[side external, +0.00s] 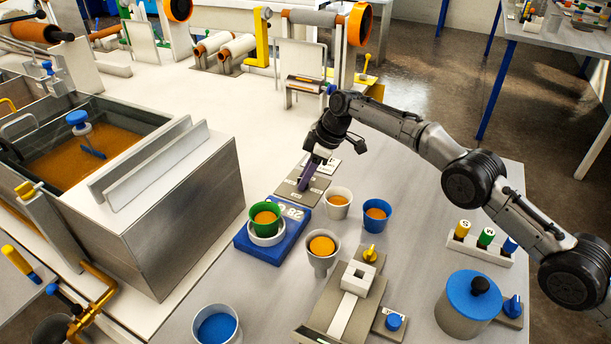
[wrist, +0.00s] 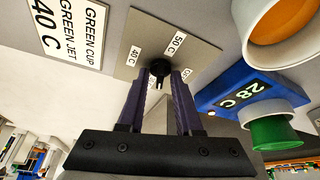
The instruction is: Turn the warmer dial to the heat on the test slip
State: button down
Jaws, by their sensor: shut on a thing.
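The test slip (wrist: 70,35) is a white card reading "GREEN CUP GREEN JET 40 C"; it also shows in the side view (side external: 331,167). The warmer dial (wrist: 160,67) is a small black knob on a grey plate (wrist: 190,27) with labels 40 C (wrist: 134,56), 50 C (wrist: 174,45) and another too small to read. I cannot tell where its pointer aims. My gripper (wrist: 161,73), with purple fingers, is shut on the knob; it also shows in the side view (side external: 302,187). The blue warmer (side external: 263,247) displays 28 C (wrist: 246,93) and holds a green cup (side external: 265,219).
A white cup (side external: 338,212), a blue cup (side external: 376,224) and a grey cup (side external: 322,262) stand right of the warmer. A blue-lidded pot (side external: 463,318) is at front right. A metal tank (side external: 190,205) stands at left.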

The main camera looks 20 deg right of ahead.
jog(key=shift+s+m, duration=0.1)
jog(key=shift+m, duration=0.4)
jog(key=m+t+h, duration=0.1)
jog(key=m, duration=0.2)
jog(key=shift+a, duration=0.1)
jog(key=m, duration=0.2)
jog(key=m+t+h, duration=0.1)
jog(key=m, duration=0.1)
jog(key=shift+s+a+h, duration=0.1)
jog(key=shift+h, duration=0.2)
jog(key=m+h, duration=0.1)
jog(key=m, duration=0.2)
jog(key=m+h, duration=0.1)
jog(key=m, duration=0.1)
jog(key=shift+a+m+t, duration=0.15)
jog(key=shift+m+t, duration=0.15)
jog(key=shift+m, duration=0.1)
jog(key=shift+m+h, duration=0.4)
jog(key=shift+m, duration=0.6)
jog(key=shift+f+m+h, duration=0.15)
jog(key=shift+m+h, duration=0.15)
jog(key=shift+m, duration=0.5)
jog(key=c, duration=0.9)
grip_release()
jog(key=shift+c, duration=0.2)
